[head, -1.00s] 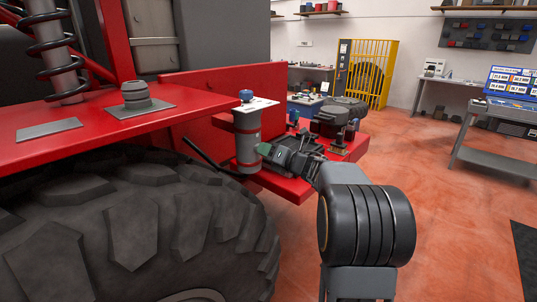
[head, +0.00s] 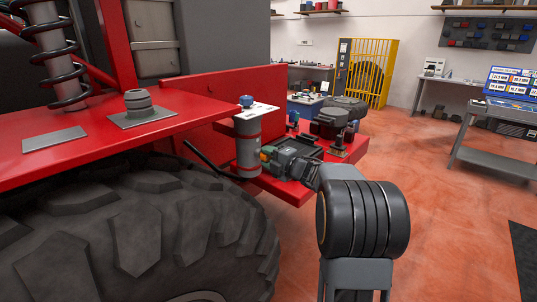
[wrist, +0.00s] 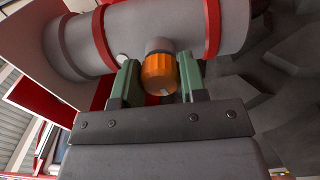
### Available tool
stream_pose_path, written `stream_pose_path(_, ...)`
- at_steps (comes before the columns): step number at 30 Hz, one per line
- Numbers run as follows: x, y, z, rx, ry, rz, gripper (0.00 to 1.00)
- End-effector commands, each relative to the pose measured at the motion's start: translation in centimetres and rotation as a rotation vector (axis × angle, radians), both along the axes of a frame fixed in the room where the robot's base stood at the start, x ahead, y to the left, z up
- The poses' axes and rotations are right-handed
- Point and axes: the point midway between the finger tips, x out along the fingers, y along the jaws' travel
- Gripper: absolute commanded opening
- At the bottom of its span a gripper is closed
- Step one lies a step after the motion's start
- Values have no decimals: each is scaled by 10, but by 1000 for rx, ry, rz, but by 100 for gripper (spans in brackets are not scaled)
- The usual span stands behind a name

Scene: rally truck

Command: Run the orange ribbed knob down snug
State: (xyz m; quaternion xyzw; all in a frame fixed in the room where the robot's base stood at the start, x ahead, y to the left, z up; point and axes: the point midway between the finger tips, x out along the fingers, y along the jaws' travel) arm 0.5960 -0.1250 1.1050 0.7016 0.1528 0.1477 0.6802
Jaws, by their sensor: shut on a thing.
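The orange ribbed knob (wrist: 159,74) sits on a grey collar on the side of a grey cylinder (wrist: 75,45) with red bands. My gripper (wrist: 160,78) has its green fingers on either side of the knob and is shut on it. In the head view the cylinder (head: 247,150) stands upright on the truck's red deck. There my gripper (head: 268,153) reaches it from the right, low on its side, and a small bit of the orange knob (head: 263,156) shows. The knob's seat on the cylinder is partly hidden.
A blue cap (head: 246,101) and a white plate top the cylinder. The big tyre (head: 130,225) is close at the left. A red panel (head: 225,88) rises behind. Dark fittings (head: 335,120) stand on the deck to the right. The floor at right is open.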

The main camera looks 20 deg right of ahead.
Motion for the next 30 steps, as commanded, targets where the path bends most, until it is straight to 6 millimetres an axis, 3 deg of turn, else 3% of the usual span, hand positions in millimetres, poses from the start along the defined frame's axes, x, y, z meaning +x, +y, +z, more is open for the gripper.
stream_pose_path(12,0,-1,-1,184,86,-2,15)
stream_pose_path(30,-1,-1,-3,220,104,-3,15)
